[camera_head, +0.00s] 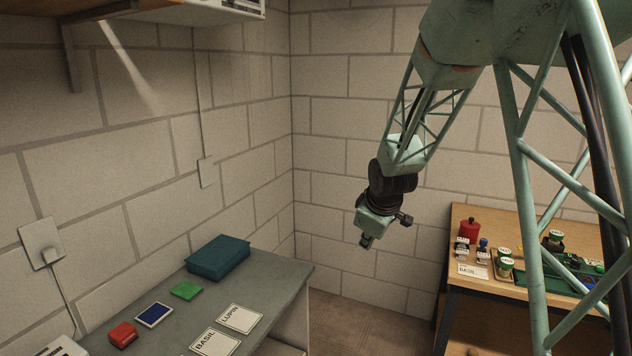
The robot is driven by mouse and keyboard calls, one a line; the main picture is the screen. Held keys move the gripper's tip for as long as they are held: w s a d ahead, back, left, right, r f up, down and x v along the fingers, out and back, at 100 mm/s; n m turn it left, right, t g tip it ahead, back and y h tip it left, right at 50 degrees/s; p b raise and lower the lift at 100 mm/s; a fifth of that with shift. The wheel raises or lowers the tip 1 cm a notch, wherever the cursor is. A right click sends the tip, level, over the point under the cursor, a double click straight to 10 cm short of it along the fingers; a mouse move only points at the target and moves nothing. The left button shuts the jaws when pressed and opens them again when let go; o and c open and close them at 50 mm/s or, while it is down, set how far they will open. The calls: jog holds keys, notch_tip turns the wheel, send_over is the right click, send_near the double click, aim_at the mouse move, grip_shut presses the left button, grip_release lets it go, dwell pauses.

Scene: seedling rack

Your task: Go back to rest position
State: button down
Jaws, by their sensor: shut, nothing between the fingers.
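My gripper (367,241) hangs at the end of my pale green lattice arm near the middle of the view. It points down, is shut and holds nothing. It is in the air between the grey bench on the left and the wooden table on the right, apart from both. The fingers are small and dark in this view.
The grey bench (270,285) holds a teal box (218,257), a green block (186,290), a blue pad (154,314), a red block (122,334) and cards reading LUPIN (240,318) and BASIL (215,342). The wooden table (475,220) holds several jars and a red canister (468,229).

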jog(key=s+d+r+m, duration=0.2)
jog(key=s+r, duration=0.4)
jog(key=s, duration=0.3)
jog(key=s+d+r+m+g, duration=0.1)
jog(key=s+r+m, duration=0.1)
jog(key=s+r, duration=0.5)
jog(key=s+d+r+m, duration=0.2)
jog(key=s+r, duration=0.2)
jog(key=s, duration=0.7)
jog(key=s+r+m+g, duration=0.1)
jog(key=s+m, duration=0.4)
jog(key=s, duration=2.6)
jog(key=shift+s+d+r+g, duration=0.3)
jog(key=shift+s+r, duration=0.05)
jog(key=shift+r, duration=0.15)
